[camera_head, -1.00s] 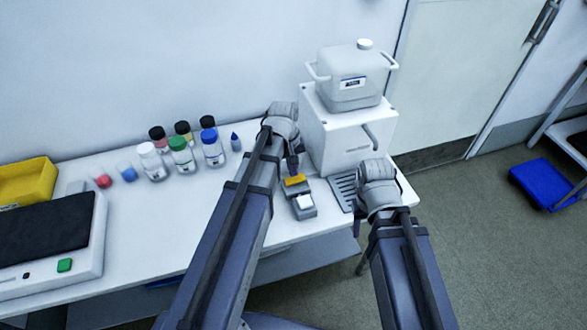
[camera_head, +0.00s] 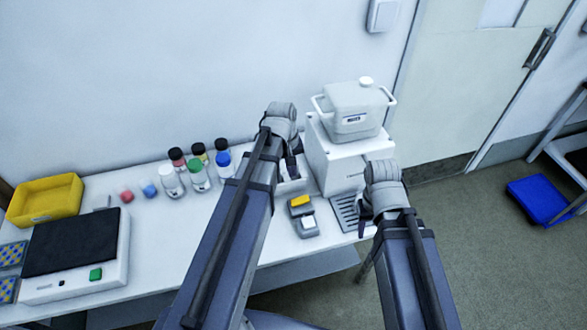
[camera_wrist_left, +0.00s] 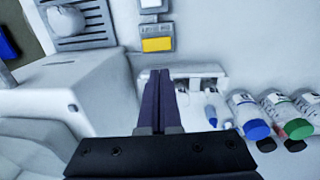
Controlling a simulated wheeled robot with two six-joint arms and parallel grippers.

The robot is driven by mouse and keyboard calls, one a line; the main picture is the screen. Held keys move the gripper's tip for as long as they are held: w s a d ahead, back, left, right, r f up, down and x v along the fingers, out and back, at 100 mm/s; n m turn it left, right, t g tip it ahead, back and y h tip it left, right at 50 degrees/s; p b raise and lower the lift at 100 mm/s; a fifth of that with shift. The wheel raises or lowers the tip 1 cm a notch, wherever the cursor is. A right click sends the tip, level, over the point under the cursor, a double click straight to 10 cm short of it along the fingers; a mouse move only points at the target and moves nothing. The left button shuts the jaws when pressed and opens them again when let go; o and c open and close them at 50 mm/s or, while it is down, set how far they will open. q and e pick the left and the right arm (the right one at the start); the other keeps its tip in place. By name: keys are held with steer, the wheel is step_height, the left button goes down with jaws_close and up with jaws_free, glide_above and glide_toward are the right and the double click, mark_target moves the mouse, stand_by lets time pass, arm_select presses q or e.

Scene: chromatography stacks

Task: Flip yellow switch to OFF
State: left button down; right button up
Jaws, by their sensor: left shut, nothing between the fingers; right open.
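The yellow switch (camera_head: 300,201) sits on the far end of a small grey box, with a white switch (camera_head: 308,221) nearer the front. The yellow switch also shows in the left wrist view (camera_wrist_left: 157,45). Which way it is flipped I cannot tell. My left gripper (camera_head: 292,170) is shut and empty, on the wall side of the grey box and apart from the switch. Its closed dark fingers show in the left wrist view (camera_wrist_left: 161,76). My right gripper (camera_head: 364,224) is open beside the drip grate, partly hidden by its own wrist.
A white dispenser (camera_head: 333,160) with a water container (camera_head: 352,112) on top stands right of my left gripper. Several capped bottles (camera_head: 197,176) stand left. A low white holder (camera_wrist_left: 214,84) is by my left fingertips.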

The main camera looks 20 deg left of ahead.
mark_target(304, 198)
arm_select(q)
steer(key=shift+d, duration=0.1)
steer(key=shift+w+d+t+h, duration=0.3)
steer(key=shift+d, duration=0.25)
steer(key=f+b, duration=0.4)
steer(key=w+d+f+b, duration=0.1)
steer(key=f+b, duration=0.3)
steer(key=b, duration=0.1)
steer(key=f+b, duration=0.4)
steer(key=f, duration=0.1)
steer(key=shift+w+d, duration=0.15)
steer(key=shift+d, duration=0.25)
steer(key=shift+d+f+b, duration=0.1)
steer(key=shift+f+b, duration=0.25)
steer(key=shift+b, duration=0.15)
